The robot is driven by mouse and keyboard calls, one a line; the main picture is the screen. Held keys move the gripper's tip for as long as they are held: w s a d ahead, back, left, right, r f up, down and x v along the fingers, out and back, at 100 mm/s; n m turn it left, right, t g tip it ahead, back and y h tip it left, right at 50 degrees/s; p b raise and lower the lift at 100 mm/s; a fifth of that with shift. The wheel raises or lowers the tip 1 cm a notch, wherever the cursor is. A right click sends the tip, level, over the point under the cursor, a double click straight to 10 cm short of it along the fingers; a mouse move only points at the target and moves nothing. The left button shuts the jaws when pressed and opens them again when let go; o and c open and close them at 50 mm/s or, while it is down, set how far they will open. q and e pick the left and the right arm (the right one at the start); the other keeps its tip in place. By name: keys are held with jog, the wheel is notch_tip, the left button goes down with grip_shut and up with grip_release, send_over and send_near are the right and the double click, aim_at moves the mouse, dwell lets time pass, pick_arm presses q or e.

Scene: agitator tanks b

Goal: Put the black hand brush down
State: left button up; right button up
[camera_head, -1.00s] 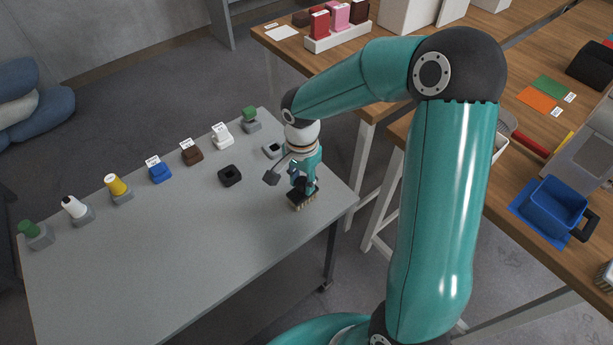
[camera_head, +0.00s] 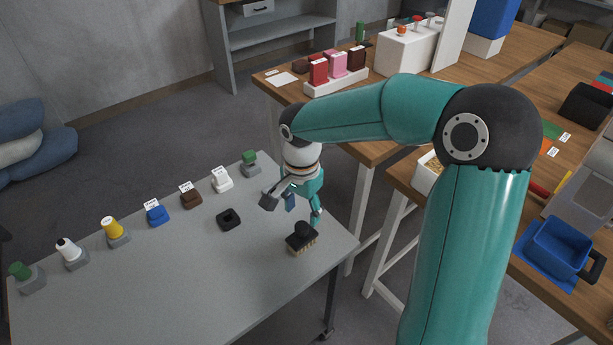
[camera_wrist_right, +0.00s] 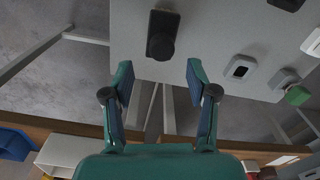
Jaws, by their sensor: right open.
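The black hand brush (camera_head: 301,238) stands on the grey table near its right front edge, bristles down and its rounded black knob up. It also shows in the right wrist view (camera_wrist_right: 162,34), ahead of the fingers and apart from them. My right gripper (camera_head: 292,205) is open and empty, raised above and a little behind the brush. Its two spread fingers show in the right wrist view (camera_wrist_right: 160,80) with nothing between them. My left gripper is in neither view.
Along the table's back (camera_head: 190,290) stand several holders with coloured items, including a yellow one (camera_head: 114,230) and a blue one (camera_head: 157,215). A wooden bench with a blue bin (camera_head: 557,246) stands at right. The table's front is clear.

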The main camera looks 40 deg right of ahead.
notch_tip(320, 180, up, 10)
jog(key=shift+r, duration=0.15)
dwell(0.5)
